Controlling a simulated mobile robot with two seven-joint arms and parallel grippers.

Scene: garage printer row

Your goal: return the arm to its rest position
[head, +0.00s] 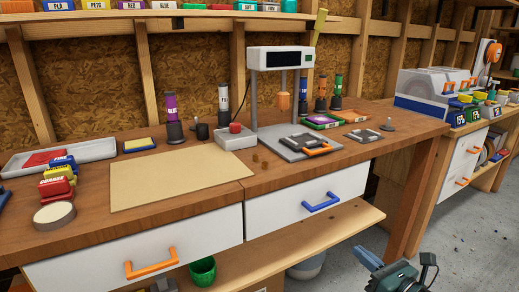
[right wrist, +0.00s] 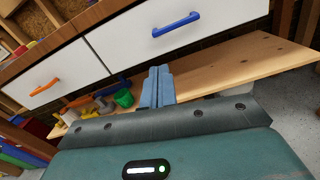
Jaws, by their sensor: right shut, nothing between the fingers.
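My right gripper (head: 368,258) is low at the bottom right of the head view, in front of the workbench and below its top. In the right wrist view, its two blue-grey fingers (right wrist: 158,86) are together with nothing between them. They point toward the bench's drawer fronts and lower shelf, and I see no clear contact. My left gripper is not in view.
The wooden workbench (head: 90,215) has white drawers with an orange handle (head: 151,263) and a blue handle (head: 321,203). A lower shelf (head: 325,232) juts out near my right gripper. A green pot (head: 202,272) stands below the drawers. Grey floor (head: 455,235) is open at right.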

